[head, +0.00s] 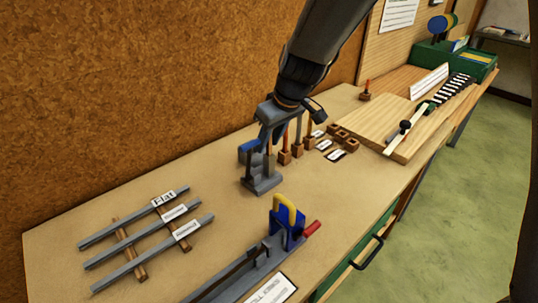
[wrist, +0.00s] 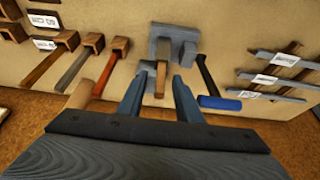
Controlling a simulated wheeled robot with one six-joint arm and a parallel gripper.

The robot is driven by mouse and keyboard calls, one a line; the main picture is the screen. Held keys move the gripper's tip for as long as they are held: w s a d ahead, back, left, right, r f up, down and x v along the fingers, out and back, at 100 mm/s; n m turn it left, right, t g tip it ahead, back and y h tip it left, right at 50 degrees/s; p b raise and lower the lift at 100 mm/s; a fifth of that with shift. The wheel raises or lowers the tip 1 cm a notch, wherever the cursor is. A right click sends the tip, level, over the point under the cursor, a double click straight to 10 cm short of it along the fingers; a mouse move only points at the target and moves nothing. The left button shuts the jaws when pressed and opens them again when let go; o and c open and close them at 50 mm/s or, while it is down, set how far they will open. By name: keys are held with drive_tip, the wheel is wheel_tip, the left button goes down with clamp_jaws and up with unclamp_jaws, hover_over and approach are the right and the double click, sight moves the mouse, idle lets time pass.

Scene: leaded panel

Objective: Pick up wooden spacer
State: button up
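My gripper (head: 268,142) is above the bench, over a grey stand (head: 262,184). In the wrist view, my gripper (wrist: 159,84) is open. A slim brown wooden piece (wrist: 161,78) stands in the grey stand (wrist: 168,32) and shows between the fingers, with gaps on both sides. It is probably the wooden spacer, though no label on it is readable. In the head view the fingers partly hide this piece.
A blue-handled tool (wrist: 216,102) lies beside the stand. Upright sticks in wooden blocks (head: 284,157) stand close to the right. Grey bars on strips (head: 130,249) lie at left, a blue-and-yellow tool (head: 287,225) in front. A wooden board (head: 400,146) lies farther right.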

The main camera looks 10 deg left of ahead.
clamp_jaws()
